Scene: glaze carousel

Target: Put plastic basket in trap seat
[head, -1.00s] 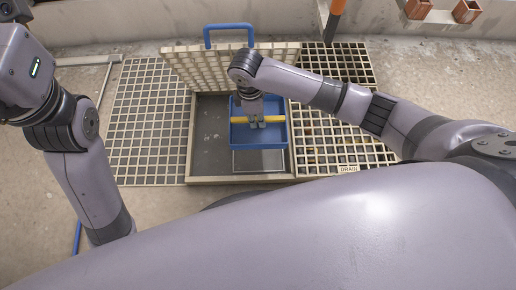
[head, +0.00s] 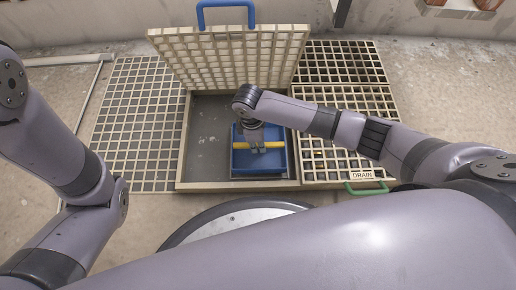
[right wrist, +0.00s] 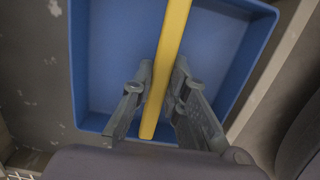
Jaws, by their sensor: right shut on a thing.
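The blue plastic basket (head: 240,162) is down inside the open pit (head: 205,140), at its right front part. Its yellow handle bar (head: 275,144) runs across the top. My right gripper (head: 257,147) is shut on this bar. In the right wrist view, the two fingers (right wrist: 158,84) sit on either side of the yellow bar (right wrist: 176,35), above the blue basket (right wrist: 110,40). The basket covers the outlined seat area on the pit floor. I cannot tell whether its bottom touches the floor. My left arm shows at the left, but its gripper is out of frame.
A hinged grate lid (head: 230,55) with a blue handle (head: 226,8) stands open behind the pit. Flat grates lie left (head: 135,125) and right (head: 340,125) of it. A DRAIN label (head: 363,174) and a green handle (head: 367,188) are at the right front.

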